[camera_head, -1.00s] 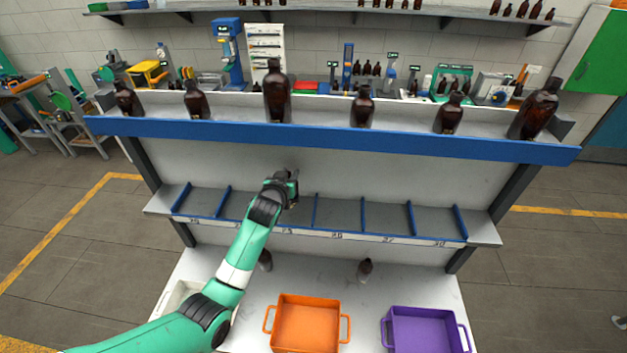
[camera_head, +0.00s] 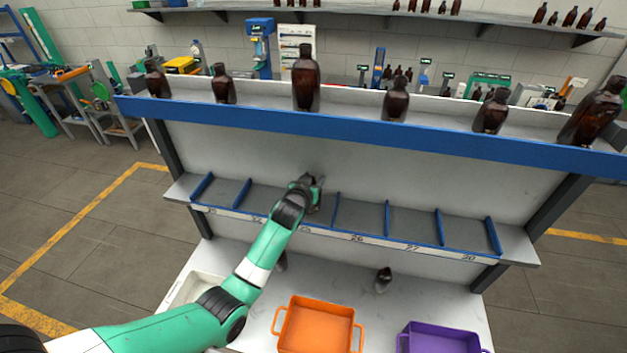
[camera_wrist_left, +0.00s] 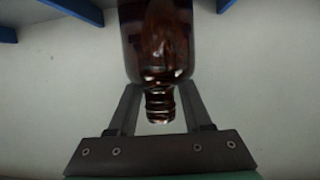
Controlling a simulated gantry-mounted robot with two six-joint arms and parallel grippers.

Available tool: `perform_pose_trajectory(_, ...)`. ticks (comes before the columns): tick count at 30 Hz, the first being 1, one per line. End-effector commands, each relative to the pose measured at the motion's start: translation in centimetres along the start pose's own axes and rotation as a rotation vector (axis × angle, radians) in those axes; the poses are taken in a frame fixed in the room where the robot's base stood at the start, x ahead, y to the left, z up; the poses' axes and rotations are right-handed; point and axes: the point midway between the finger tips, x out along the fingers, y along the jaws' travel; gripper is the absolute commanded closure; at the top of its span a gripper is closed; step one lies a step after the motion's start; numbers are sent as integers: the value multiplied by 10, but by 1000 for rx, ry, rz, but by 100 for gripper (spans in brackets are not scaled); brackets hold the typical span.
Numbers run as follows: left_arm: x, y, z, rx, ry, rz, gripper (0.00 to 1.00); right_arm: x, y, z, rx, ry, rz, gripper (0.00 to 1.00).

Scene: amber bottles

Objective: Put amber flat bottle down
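My left gripper (camera_head: 314,188) reaches over the middle shelf, in front of its back panel, between two blue dividers. In the left wrist view an amber bottle (camera_wrist_left: 158,50) has its neck toward my left gripper (camera_wrist_left: 158,92). The two dark fingers lie either side of the neck and meet the bottle at its shoulders, so they look shut on it. Its far end is cut off by the picture's top edge. In the head view the held bottle is mostly hidden, and I cannot tell whether it touches the shelf (camera_head: 410,228). My right gripper is not in view.
Blue dividers (camera_head: 387,218) split the numbered shelf into slots. Several amber bottles (camera_head: 306,82) stand on the blue-edged shelf above. Below are two small dark bottles, one (camera_head: 383,280) clear of my arm, an orange bin (camera_head: 318,325), a purple bin (camera_head: 440,340) and a pale tray (camera_head: 190,288).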

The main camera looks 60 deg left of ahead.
Motion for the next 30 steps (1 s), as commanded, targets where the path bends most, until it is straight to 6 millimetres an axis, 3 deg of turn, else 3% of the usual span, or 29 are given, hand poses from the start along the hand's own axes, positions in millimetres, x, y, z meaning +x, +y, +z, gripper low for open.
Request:
perform_pose_trajectory(14, -5, 0, -3, 0, 1, 0, 37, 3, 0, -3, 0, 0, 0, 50)
perform_pose_trajectory(23, -59, 1, -3, -1, 2, 2, 37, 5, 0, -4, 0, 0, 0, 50)
perform_pose_trajectory(27, -94, 1, -12, 2, -2, 2, 37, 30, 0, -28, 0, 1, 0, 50)
perform_pose_trajectory(30, -109, 0, -7, 1, 1, 2, 37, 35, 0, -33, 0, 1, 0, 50)
